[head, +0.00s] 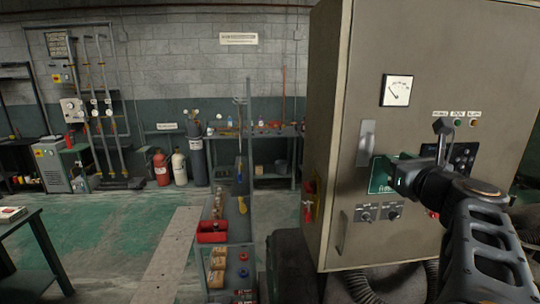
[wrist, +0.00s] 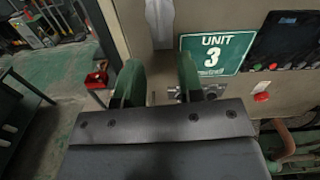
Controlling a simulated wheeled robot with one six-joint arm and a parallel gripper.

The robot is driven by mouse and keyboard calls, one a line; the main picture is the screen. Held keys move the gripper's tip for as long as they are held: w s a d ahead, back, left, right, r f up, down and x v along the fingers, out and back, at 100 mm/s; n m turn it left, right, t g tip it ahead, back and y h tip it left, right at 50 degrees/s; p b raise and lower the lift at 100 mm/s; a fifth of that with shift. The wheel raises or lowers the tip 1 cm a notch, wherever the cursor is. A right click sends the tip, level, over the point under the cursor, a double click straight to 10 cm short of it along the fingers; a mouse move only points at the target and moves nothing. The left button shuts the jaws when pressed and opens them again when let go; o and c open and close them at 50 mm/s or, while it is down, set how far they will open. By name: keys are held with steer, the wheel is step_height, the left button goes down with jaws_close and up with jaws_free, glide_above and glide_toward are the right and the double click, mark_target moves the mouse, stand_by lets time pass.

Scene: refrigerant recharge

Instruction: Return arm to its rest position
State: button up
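My arm reaches in from the lower right of the head view. My gripper (head: 392,178) is in front of the beige cabinet (head: 330,130), over its green sign. In the wrist view its two dark green fingers (wrist: 158,84) stand apart with nothing seen between them. The green UNIT 3 sign (wrist: 215,54) is just beyond and to the right of the fingers. I cannot tell whether the fingers touch the cabinet. Part of the sign is hidden behind my gripper in the head view.
The cabinet has a gauge (head: 397,90), a tall handle (head: 366,143) and two knobs (head: 380,212). A red bin (head: 212,236) sits on a narrow shelf unit left of the cabinet. A dark table (head: 30,228) is at far left.

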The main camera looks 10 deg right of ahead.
steer(key=s+a+f+n+g+y, duration=0.15)
steer(key=a+f+n+g, duration=0.25)
steer(key=f+n, duration=0.5)
steer(key=s+a+f+n+g+y, duration=0.1)
steer(key=a+f+n+g+y, duration=0.2)
steer(key=f+n, duration=0.55)
steer(key=s+a+f+n+g+h+b, duration=0.1)
steer(key=s+a+f+n+g, duration=0.2)
steer(key=a+f+n, duration=0.2)
steer(key=s+a+f+n+g+h+b, duration=0.1)
steer(key=s+a+f+n+g, duration=0.2)
steer(key=a+f+n, duration=0.3)
steer(key=a+n, duration=0.3)
steer(key=n, duration=0.4)
steer(key=shift+a+f+n, duration=0.15)
steer(key=shift+a+n, duration=0.2)
